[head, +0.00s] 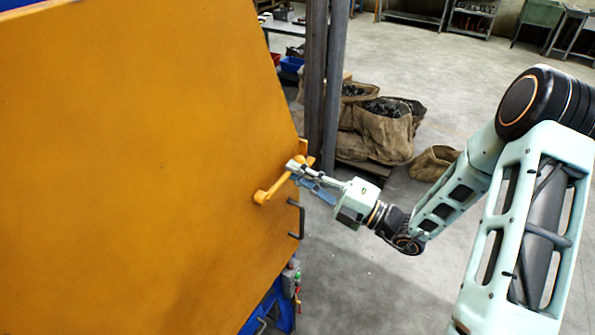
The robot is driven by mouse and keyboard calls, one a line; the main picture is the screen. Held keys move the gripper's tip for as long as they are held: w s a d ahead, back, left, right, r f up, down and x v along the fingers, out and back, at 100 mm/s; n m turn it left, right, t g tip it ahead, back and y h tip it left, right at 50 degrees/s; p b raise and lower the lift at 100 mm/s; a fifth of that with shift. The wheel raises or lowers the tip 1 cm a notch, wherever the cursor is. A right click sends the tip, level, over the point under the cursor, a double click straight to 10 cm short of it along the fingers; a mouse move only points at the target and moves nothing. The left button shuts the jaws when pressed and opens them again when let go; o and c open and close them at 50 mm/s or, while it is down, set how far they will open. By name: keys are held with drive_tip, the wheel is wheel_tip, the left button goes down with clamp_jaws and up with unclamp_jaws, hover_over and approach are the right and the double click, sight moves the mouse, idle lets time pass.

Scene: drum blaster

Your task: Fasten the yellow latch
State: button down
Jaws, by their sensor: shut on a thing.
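The yellow latch (272,190) is a short bar on the right edge of a large orange-yellow panel (150,150). It runs diagonally, from a rounded lower-left end up to the right. My gripper (298,168) comes in from the right and is shut on the latch near its upper-right end. The fingers hide part of the latch there, and I cannot tell how it sits against its catch. A small yellow piece shows just above the fingertips at the panel edge.
A dark handle (296,219) sticks out from the panel edge below the latch. A small control box with buttons (291,278) and a blue frame (272,308) are lower down. Dark posts (325,90) and filled sacks (385,130) stand behind.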

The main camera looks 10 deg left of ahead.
drive_tip(key=shift+f, duration=0.15)
drive_tip(key=c, duration=2.3)
unclamp_jaws()
drive_tip(key=v, duration=1.2)
drive_tip(key=shift+f, duration=0.1)
